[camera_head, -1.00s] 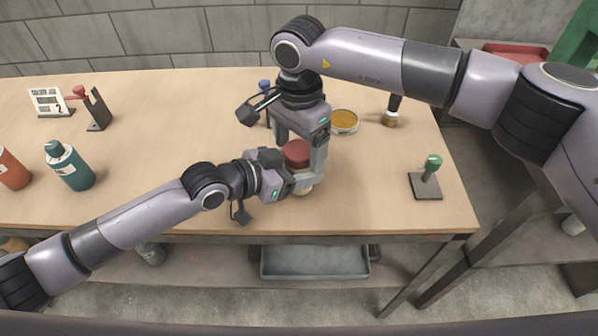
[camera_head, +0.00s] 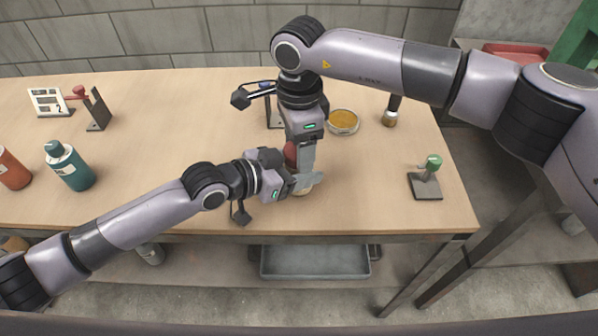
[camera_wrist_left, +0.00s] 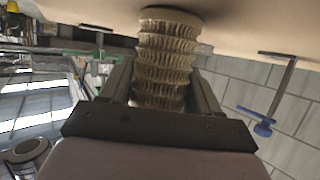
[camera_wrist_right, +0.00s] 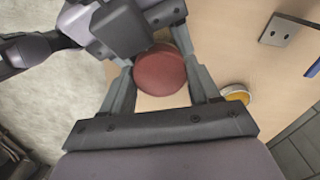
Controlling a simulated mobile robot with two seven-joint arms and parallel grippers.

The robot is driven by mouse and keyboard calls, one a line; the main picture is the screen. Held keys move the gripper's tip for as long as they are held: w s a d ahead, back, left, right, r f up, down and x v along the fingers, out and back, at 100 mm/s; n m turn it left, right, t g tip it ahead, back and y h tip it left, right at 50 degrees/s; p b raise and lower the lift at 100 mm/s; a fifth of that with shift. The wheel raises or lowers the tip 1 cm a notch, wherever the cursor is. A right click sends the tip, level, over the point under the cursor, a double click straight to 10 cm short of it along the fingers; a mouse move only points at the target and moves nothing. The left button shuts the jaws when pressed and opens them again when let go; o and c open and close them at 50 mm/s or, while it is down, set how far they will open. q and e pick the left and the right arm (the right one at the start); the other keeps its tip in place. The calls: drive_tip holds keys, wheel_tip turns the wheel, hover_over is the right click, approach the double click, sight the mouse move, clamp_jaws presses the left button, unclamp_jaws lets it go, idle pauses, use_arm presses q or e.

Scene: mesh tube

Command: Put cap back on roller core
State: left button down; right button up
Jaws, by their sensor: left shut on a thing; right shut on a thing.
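The roller core (camera_wrist_left: 167,45) is a beige pleated cylinder standing on the table in the left wrist view; only its pale base (camera_head: 304,191) shows in the head view. My left gripper (camera_head: 302,182) is shut on the core from the left side, its fingers on either side of it. The round red cap (camera_wrist_right: 160,70) is between the fingers of my right gripper (camera_wrist_right: 163,80), which points down and is shut on it. In the head view the cap (camera_head: 291,153) shows partly behind the right fingers, directly above the core. The contact between cap and core is hidden.
A dish with amber contents (camera_head: 343,121) and a dark-handled brush-like tool (camera_head: 391,112) are at the back right. A green-knobbed stand (camera_head: 428,180) is at the right. A teal bottle (camera_head: 70,167) and an orange bottle (camera_head: 12,170) are at the left. The front table edge is near.

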drive_tip(key=m, duration=0.4)
drive_tip(key=shift+m, duration=0.4)
drive_tip(key=o, duration=1.2)
drive_tip(key=shift+s, duration=0.1)
drive_tip(key=shift+c, duration=0.2)
drive_tip(key=shift+r, duration=2.25)
drive_tip(key=shift+r, duration=0.1)
drive_tip(key=shift+c, duration=0.4)
